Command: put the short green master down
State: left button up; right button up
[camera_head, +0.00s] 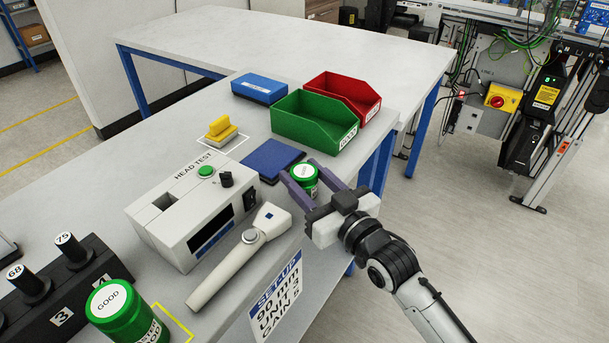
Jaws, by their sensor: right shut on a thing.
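The short green master (304,184), a small green can with a white-labelled top, is upright between the fingers of my right gripper (302,179). The gripper is shut on it, reaching in from the right over the front edge of the bench. The can is just right of a dark blue pad (268,160). I cannot tell whether its base touches the bench. A larger green can marked GOOD (118,318) stands at the lower left, beside a yellow-outlined spot. My left gripper is not in view.
A HEAD TEST box (170,222) and a grey handheld probe (232,262) lie left of the gripper. Green (305,129) and red (345,91) bins, a blue box (259,87) and a yellow block (221,130) stand behind. A black numbered rack (50,300) is at left.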

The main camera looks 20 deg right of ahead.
jog(key=o, duration=1.2)
jog(key=shift+f, duration=0.1)
jog(key=shift+o, duration=0.2)
jog(key=shift+r, duration=0.25)
jog(key=v, duration=1.2)
jog(key=s+a+f+g+h, duration=0.1)
jog(key=s+f+g, duration=0.2)
jog(key=f, duration=0.7)
jog(key=s+a+f+g, duration=0.1)
jog(key=s+f+g, duration=0.2)
jog(key=s+f, duration=0.4)
jog(key=s+f+m+g+h, duration=0.1)
jog(key=s+f, duration=0.4)
jog(key=f, duration=0.8)
jog(key=shift+a+f+g+h, duration=0.3)
jog(key=shift+a+g, duration=0.1)
jog(key=shift+g, duration=0.5)
